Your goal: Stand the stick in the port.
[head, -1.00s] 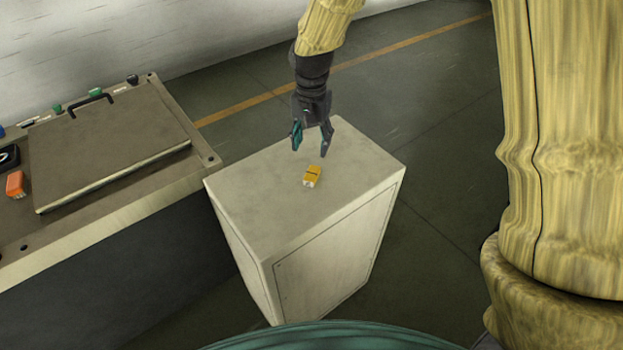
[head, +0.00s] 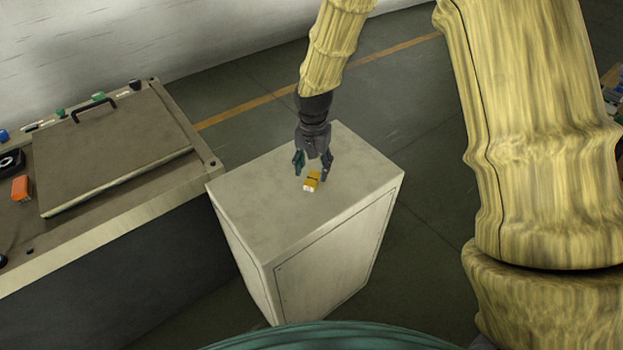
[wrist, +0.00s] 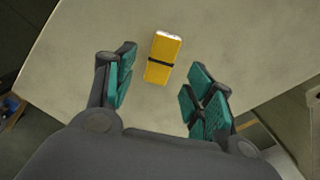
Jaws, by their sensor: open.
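The stick is a small yellow block with a dark band and a pale end (head: 311,182). It lies flat on top of the pale cabinet (head: 260,215). In the wrist view the stick (wrist: 164,58) lies ahead of the fingers, between their lines, with its pale end pointing away. My gripper (head: 313,171) is open just above and behind the stick, and its teal-padded fingers (wrist: 160,88) are spread with nothing between the pads. I cannot tell which thing is the port.
A bench (head: 185,176) stands at the left with a flat lidded panel (head: 110,150) with a black handle. An orange block (head: 21,188) and a black ring-shaped part (head: 10,162) sit at its left. The cabinet top around the stick is clear. Dark floor surrounds the cabinet.

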